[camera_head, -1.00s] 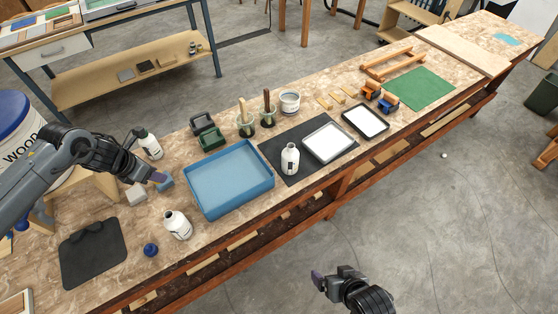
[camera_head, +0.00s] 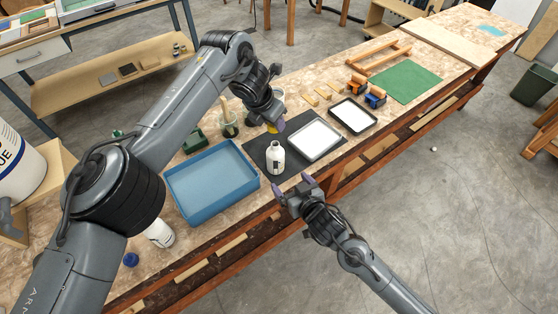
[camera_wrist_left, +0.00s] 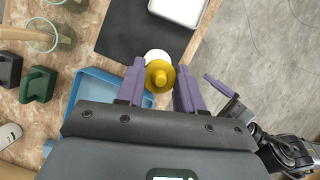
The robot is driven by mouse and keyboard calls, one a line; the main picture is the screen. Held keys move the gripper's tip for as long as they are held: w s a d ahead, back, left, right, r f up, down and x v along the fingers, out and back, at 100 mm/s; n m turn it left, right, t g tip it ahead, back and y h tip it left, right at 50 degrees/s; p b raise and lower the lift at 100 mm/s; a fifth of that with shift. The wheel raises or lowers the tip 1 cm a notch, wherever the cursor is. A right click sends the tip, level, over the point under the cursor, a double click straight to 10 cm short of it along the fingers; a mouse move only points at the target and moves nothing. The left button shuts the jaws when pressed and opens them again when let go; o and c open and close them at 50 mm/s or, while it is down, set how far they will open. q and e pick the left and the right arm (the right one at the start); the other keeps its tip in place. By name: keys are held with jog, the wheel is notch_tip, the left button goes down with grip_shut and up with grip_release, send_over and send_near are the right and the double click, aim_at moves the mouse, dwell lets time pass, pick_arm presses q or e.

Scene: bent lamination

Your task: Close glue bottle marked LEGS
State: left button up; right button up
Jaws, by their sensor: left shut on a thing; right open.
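A white glue bottle (camera_head: 276,157) with a dark label stands upright on the black mat; I cannot read its marking. My left gripper (camera_head: 277,127) is just above it, shut on a yellow cap (camera_head: 271,128). In the left wrist view the yellow nozzle cap (camera_wrist_left: 159,76) sits between the purple fingers (camera_wrist_left: 160,84), with part of the white bottle top (camera_wrist_left: 157,56) behind it. I cannot tell whether cap and bottle touch. My right gripper (camera_head: 294,187) is open and empty, in front of the bottle near the bench's front edge.
A blue tray (camera_head: 212,207) lies left of the bottle and a white-filled tray (camera_head: 314,140) right of it. Another white bottle (camera_head: 160,234) is partly hidden by my left arm, with a blue cap (camera_head: 131,259) nearby. A green mat (camera_head: 406,82) lies farther right.

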pick_arm(q)
jog(key=shift+d, duration=0.2)
jog(key=shift+r, duration=0.1)
pick_arm(e)
jog(key=shift+w+r, duration=0.35)
jog(key=shift+r, duration=0.2)
jog(key=shift+w+r, duration=0.3)
jog(key=shift+r, duration=0.25)
jog(key=shift+r+x, duration=0.15)
jog(key=shift+x, duration=2.85)
jog(key=shift+r+x, duration=0.15)
jog(key=shift+x, duration=2.85)
jog(key=shift+w, duration=0.15)
jog(key=c, duration=1.5)
pick_arm(q)
send_over(274, 144)
jog(key=shift+f, duration=2.55)
